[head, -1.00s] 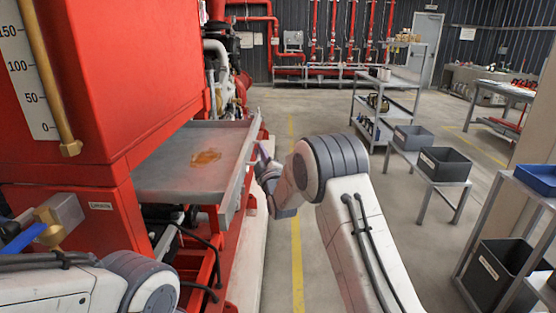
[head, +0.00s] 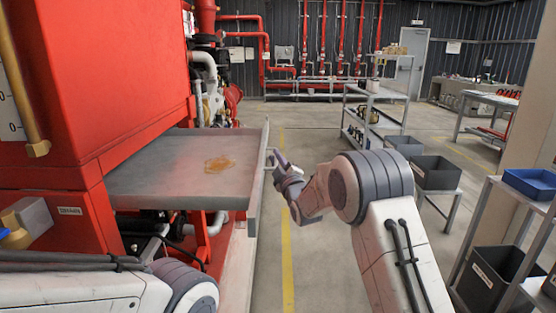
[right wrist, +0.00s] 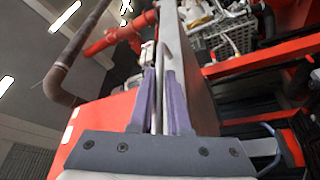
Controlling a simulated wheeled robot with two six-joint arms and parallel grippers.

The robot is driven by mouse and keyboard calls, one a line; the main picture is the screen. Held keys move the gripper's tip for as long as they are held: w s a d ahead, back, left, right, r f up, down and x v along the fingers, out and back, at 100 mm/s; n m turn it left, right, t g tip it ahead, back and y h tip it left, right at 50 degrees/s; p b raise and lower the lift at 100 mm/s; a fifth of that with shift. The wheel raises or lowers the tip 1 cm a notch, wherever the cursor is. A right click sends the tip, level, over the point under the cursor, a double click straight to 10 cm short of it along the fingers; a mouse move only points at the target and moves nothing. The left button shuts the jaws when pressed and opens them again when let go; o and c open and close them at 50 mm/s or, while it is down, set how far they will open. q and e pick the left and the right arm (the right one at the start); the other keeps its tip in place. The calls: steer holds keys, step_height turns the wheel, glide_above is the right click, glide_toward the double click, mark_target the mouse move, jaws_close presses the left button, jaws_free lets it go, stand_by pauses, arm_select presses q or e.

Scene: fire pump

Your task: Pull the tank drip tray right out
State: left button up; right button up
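The drip tray (head: 160,170) is a shallow grey metal tray with an orange-brown puddle (head: 220,163) on it. It sticks out to the right from under the red tank (head: 120,70); its left part is hidden beneath the tank. A thin bar handle (head: 269,160) is on its right-hand front wall. My right gripper (head: 279,160) is at this handle. In the right wrist view, the purple fingers of my right gripper (right wrist: 160,105) stand close on both sides of the bar (right wrist: 158,75). My left arm crosses the bottom left, with its gripper out of view.
The concrete floor right of the tray, with a yellow line (head: 287,255), is clear. Grey bins (head: 436,172) on a low stand, a shelf trolley (head: 375,115) and a rack with a blue bin (head: 530,183) stand to the right. Red pipework (head: 345,40) lines the back wall.

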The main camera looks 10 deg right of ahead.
steer(key=o, duration=0.3)
steer(key=shift+d, duration=0.1)
steer(key=b+v, duration=0.2)
steer(key=v, duration=0.8)
steer(key=shift+s, duration=0.25)
steer(key=shift+f, duration=0.15)
